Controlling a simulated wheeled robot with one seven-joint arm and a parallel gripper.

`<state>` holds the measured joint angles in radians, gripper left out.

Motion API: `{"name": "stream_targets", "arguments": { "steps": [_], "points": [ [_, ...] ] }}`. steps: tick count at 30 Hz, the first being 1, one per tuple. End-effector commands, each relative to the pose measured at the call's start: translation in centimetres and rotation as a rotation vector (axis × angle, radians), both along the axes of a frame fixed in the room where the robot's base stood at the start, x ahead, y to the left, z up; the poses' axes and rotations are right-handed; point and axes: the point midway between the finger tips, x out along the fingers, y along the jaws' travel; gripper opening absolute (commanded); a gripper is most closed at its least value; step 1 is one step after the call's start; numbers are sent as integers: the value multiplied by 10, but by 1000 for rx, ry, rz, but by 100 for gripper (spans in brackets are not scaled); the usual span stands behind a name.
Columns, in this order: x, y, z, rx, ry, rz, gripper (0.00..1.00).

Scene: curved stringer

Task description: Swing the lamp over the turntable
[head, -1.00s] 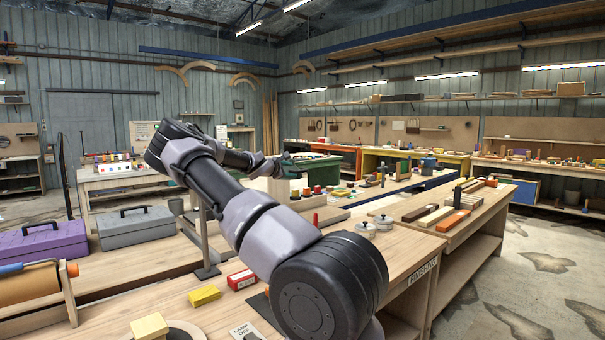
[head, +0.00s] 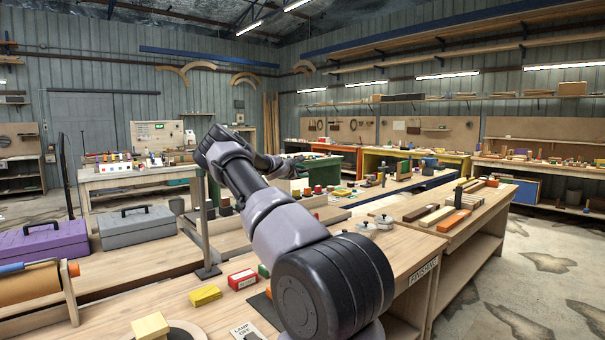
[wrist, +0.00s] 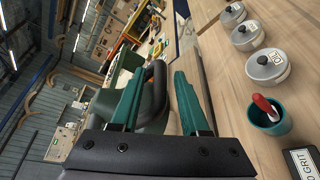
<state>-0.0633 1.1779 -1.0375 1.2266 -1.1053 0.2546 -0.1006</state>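The lamp's dark green shade (wrist: 130,78) is in the wrist view, just ahead of my gripper (wrist: 160,74). Its black loop handle (wrist: 159,82) stands between my two teal fingers, which are apart. A gap shows between the handle and the right finger; contact with the left finger is unclear. In the head view my forearm and wrist largely hide the lamp and fingers. A grey upright post (head: 204,225) on a flat base stands left of my arm; I cannot tell whether it carries the lamp. A pale round disc, probably the turntable (head: 200,332), shows partly at the bottom edge under a yellow block.
A yellow box (head: 204,295) and a red box (head: 241,279) lie on the near bench. A "LAMP OFF" card (head: 245,331) is beside the disc. Lidded tins (wrist: 267,68) and a teal cup (wrist: 268,118) stand right of my fingers. Toolboxes (head: 135,227) stand at left.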

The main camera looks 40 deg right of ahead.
Motion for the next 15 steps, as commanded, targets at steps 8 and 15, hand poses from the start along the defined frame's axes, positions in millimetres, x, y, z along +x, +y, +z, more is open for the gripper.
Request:
{"name": "stream_targets", "arguments": {
  "steps": [8,15],
  "points": [
    [0,0,0,0,0,0,0],
    [0,0,0,0,0,0,0]
  ]
}}
